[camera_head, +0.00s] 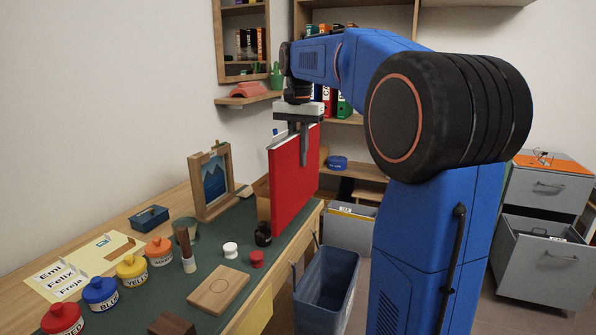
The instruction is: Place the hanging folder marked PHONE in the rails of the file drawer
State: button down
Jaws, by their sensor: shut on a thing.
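A red hanging folder (293,185) hangs upright from my gripper (298,135), above the right end of the desk. My gripper is shut on its top edge. A small tab shows at the folder's upper left, but I cannot read a mark on it. A grey file cabinet (545,190) stands at the far right, with its lower drawer (545,270) pulled out. The drawer's rails and inside are mostly hidden from here. My arm stands between the folder and the cabinet.
The desk (130,225) holds paint jars, a wooden block (218,290), a picture frame (212,180) and a dark bottle (263,234). A blue bin (326,290) stands beside the desk. A grey box (350,228) with papers stands on the floor behind.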

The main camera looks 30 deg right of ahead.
aim_at(298, 170)
jog(key=shift+f, duration=2.45)
jog(key=c, duration=1.7)
grip_release()
